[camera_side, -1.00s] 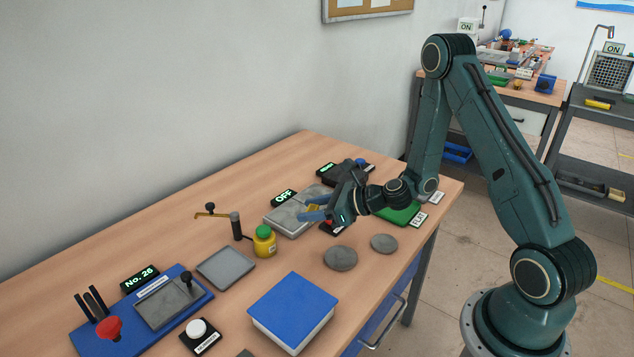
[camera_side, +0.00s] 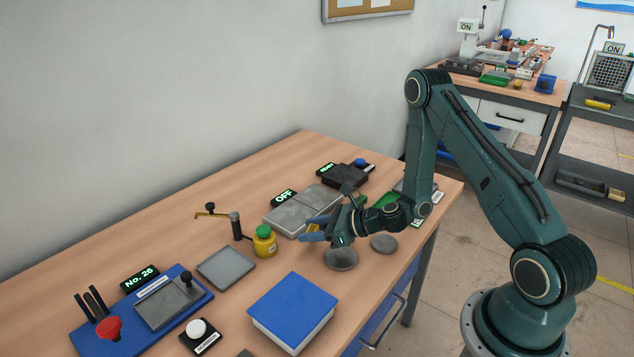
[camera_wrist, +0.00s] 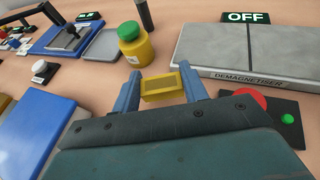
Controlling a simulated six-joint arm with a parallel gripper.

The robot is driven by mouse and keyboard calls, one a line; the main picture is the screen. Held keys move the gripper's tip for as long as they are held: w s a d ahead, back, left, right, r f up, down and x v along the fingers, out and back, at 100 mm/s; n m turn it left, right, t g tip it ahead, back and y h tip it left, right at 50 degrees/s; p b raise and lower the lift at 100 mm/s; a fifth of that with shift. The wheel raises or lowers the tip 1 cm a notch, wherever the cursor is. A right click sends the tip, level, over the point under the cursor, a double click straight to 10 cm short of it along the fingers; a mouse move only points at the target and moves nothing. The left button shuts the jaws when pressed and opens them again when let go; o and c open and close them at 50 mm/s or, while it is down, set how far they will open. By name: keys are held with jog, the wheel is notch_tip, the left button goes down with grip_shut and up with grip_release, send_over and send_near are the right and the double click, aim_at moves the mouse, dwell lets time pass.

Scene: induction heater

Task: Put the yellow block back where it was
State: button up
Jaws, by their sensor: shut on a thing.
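The yellow block (camera_wrist: 163,87) sits between the two blue fingers of my gripper (camera_wrist: 160,90) in the wrist view. My gripper is shut on it. In the side view my gripper (camera_side: 310,233) hangs over the table, between the grey demagnetiser plate (camera_side: 286,218) and the round grey discs. The block is hardly visible there, hidden by the fingers. The demagnetiser (camera_wrist: 246,50) shows at upper right in the wrist view, with a sign reading OFF.
A yellow bottle with a green cap (camera_side: 264,243) stands left of my gripper. A grey disc (camera_side: 341,259) lies just below it. A blue-topped box (camera_side: 292,308) is at front, a grey tray (camera_side: 226,268) further left. Red and green buttons (camera_wrist: 250,101) show beside the demagnetiser.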

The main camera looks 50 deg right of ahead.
aim_at(313, 248)
jog(key=shift+f, duration=1.3)
jog(key=shift+f, duration=0.65)
jog(key=o, duration=1.2)
jog(key=shift+f, duration=0.1)
jog(key=shift+r, duration=0.6)
jog(key=shift+s+d+r, duration=0.15)
jog(key=shift+s+r, duration=0.05)
jog(key=shift+s, duration=0.1)
jog(key=shift+v, duration=3.45)
jog(key=shift+r, duration=0.15)
